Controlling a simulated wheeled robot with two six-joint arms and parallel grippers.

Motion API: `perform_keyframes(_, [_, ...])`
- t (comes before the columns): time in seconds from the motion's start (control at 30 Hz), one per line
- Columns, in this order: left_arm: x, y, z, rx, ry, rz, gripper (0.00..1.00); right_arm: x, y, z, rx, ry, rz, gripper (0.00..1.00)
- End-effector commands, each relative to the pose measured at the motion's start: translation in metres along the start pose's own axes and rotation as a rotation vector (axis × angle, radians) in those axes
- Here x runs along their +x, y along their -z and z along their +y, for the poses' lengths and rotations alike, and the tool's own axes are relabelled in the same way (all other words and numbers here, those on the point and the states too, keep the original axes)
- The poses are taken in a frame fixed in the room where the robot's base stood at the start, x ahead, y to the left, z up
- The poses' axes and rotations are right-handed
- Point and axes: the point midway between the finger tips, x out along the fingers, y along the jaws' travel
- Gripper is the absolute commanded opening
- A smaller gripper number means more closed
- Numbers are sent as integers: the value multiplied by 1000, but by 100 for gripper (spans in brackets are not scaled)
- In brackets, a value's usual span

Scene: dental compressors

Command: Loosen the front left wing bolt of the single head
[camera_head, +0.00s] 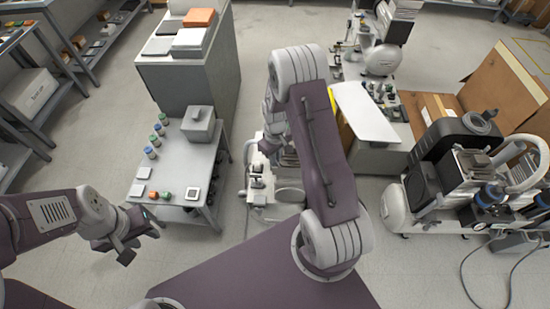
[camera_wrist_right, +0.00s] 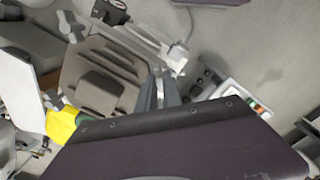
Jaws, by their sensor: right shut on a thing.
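In the head view my right arm crosses the middle and hides its own gripper and most of the single head compressor (camera_head: 258,182). In the right wrist view the compressor's grey ribbed head (camera_wrist_right: 88,70) lies left of my right gripper (camera_wrist_right: 160,82). The gripper's narrow fingers are shut at the head's right edge, on what seems to be the front left wing bolt, itself hidden between the fingers. Another grey wing-shaped bolt (camera_wrist_right: 70,25) shows at the head's upper left. My left gripper (camera_head: 138,242) is open and empty, over the floor at the lower left.
A grey table (camera_head: 175,178) with small jars and a box stands left of the compressor. A larger compressor (camera_head: 440,180) stands at the right, with a cardboard box (camera_head: 505,85) behind it. A yellow part (camera_wrist_right: 62,124) shows left of my wrist. Open floor lies at the lower left.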

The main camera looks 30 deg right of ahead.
Motion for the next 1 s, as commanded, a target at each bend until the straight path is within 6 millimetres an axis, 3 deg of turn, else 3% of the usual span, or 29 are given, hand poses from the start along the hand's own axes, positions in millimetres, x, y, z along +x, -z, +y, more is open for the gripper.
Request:
perform_keyframes(0.03, [0,0,0,0,0,0,36,0,1,0,-1,-1,2,18])
perform_keyframes(0.1, [0,0,0,0,0,0,36,0,0,0,-1,-1,2,32])
perform_keyframes(0.43, [0,0,0,0,0,0,36,-5,1,0,0,-1,2,32])
perform_keyframes(0.8, [-4,0,0,0,0,0,36,-78,1,1,0,-2,5,32])
perform_keyframes(1.0, [-5,0,0,0,0,0,36,-91,0,0,0,0,1,32])
